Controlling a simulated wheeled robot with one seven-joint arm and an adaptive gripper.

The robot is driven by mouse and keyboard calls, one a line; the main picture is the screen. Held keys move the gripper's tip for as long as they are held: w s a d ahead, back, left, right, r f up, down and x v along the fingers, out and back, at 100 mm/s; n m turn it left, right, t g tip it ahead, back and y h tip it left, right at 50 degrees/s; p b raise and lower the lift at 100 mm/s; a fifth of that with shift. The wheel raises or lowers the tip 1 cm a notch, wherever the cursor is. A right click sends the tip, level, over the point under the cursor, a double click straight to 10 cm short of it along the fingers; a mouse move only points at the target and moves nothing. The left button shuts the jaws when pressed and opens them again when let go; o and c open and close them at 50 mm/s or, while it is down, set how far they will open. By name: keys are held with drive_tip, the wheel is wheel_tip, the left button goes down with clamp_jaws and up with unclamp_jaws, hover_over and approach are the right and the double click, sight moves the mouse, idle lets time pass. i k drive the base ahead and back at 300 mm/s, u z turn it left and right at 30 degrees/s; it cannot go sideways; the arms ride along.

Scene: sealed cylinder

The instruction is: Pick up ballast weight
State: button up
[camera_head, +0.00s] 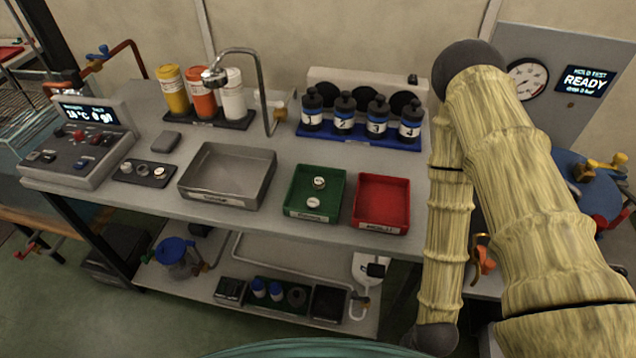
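I cannot tell for sure which object is the ballast weight. Several small metal cylinder-like pieces (141,170) sit on a small dark tray (147,181) at the left of the bench. Two small round pale-topped metal pieces, one farther back (319,183) and one nearer (313,202), lie in the green tray (291,200) at the middle. My arm, with pale bamboo-like links, crosses the right side and bends down past the bench's front. My gripper is not visible in this view.
A grey metal tray (187,187) and an empty red tray (381,228) flank the green tray. Behind stand numbered bottles (344,113) in a blue rack, a curved tap (240,52) and coloured canisters (203,95). A control box (75,140) is at left. My arm hides the bench's right end.

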sight(319, 182)
drive_tip(key=u, duration=1.35)
drive_tip(key=k, duration=0.75)
drive_tip(key=z, duration=0.6)
